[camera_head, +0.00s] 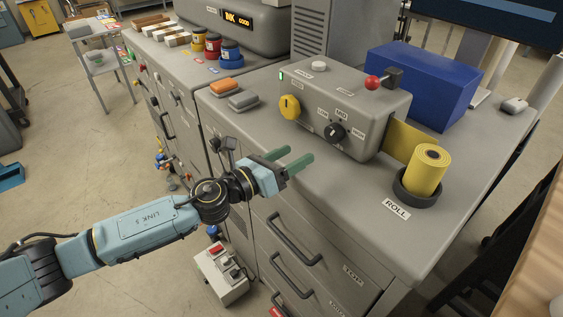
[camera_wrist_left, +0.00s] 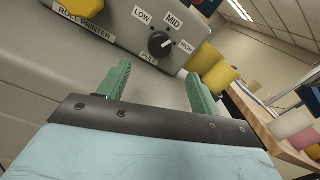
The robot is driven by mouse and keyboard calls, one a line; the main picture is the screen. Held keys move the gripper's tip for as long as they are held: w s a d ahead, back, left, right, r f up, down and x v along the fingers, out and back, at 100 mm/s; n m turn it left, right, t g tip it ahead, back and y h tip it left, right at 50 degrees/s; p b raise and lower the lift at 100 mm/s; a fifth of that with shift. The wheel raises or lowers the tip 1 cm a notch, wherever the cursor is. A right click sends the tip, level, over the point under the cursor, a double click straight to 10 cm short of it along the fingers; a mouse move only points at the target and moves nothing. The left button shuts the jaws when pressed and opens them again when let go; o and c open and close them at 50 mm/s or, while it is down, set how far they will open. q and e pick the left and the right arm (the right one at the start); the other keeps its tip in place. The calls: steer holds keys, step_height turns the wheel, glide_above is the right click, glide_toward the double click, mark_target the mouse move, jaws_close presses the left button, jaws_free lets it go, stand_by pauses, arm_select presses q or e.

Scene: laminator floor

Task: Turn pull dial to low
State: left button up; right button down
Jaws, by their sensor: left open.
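The pull dial (camera_head: 335,132) is a black knob on the front of a grey laminator box, with LOW, MID and HIGH labels around it. It also shows in the left wrist view (camera_wrist_left: 160,43), where its white mark seems to point toward HIGH. My left gripper (camera_head: 290,158) has green fingers spread apart with nothing between them. It is in front of the box, to the left of and nearer than the dial, not touching it. In the left wrist view the fingertips (camera_wrist_left: 158,72) lie below the dial, one to each side. My right gripper is not in view.
A yellow knob (camera_head: 289,107) sits left of the dial on the same box. A yellow roll (camera_head: 428,170) stands in a dark holder at the right. A red-tipped lever (camera_head: 373,82) is on top. Orange and grey blocks (camera_head: 227,86) lie left. The counter before the dial is clear.

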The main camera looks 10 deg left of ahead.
mark_target(330, 137)
arm_select(q)
steer(key=v, duration=0.2)
steer(key=shift+s+a, duration=0.2)
steer(key=w+d+m+p, duration=0.1)
steer(key=w+d, duration=0.1)
steer(key=w, duration=0.1)
steer(key=w+d+m+p, duration=0.1)
steer(key=w+d, duration=0.2)
steer(key=w+d+m+p, duration=0.1)
steer(key=w+d, duration=0.2)
steer(key=w, duration=0.1)
steer(key=shift+w+d+m+y, duration=0.1)
steer(key=shift+m+y, duration=0.2)
steer(key=shift+m, duration=0.1)
stand_by(0.4)
steer(key=c, duration=1)
